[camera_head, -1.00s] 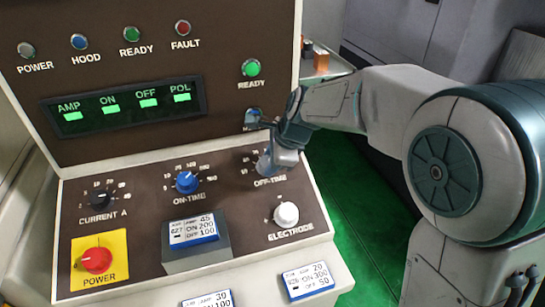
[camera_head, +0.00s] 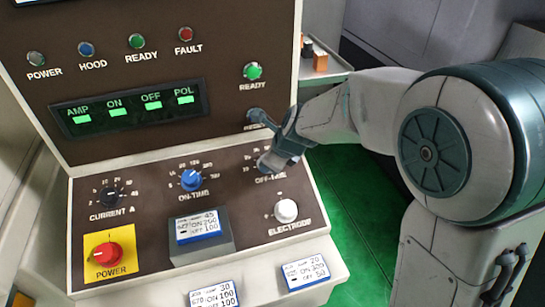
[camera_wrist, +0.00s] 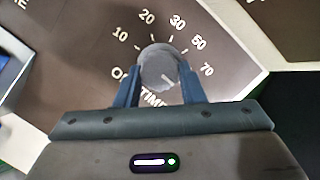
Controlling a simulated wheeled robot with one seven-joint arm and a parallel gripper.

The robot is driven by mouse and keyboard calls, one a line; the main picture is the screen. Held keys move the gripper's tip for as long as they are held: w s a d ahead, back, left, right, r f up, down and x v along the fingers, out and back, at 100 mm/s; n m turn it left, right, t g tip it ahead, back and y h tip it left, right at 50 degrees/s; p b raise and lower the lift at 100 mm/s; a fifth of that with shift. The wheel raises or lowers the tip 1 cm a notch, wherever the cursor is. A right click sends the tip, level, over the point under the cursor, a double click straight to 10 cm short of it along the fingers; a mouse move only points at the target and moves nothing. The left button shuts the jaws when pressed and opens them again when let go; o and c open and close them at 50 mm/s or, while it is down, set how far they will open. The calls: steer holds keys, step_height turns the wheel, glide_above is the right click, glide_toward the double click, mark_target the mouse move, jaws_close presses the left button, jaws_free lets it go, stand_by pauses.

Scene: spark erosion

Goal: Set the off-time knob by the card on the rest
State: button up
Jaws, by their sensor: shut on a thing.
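The grey off-time knob (camera_wrist: 158,66) sits on the sloped panel, between the two fingers of my gripper (camera_wrist: 159,83) in the wrist view. The fingers are shut on its sides. A pale mark on the knob lies toward its lower right; its exact reading is hard to tell. Scale numbers 10, 20, 30, 50 and 70 show around it; part of the scale is hidden. In the head view my gripper (camera_head: 272,162) covers most of the knob. The card (camera_head: 198,227) on the grey rest (camera_head: 203,250) shows 45, ON 200 and OFF 100.
The blue on-time knob (camera_head: 192,180) is left of my gripper, and the white electrode knob (camera_head: 286,210) is just below it. The red power knob (camera_head: 106,254) is at lower left. Two more cards (camera_head: 306,272) (camera_head: 214,296) lie on the front ledge.

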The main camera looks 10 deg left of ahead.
steer(key=shift+f, duration=0.15)
steer(key=o, duration=0.8)
steer(key=shift+o, duration=1)
steer(key=shift+w+a, duration=0.1)
steer(key=shift+a, duration=0.05)
steer(key=v, duration=1.4)
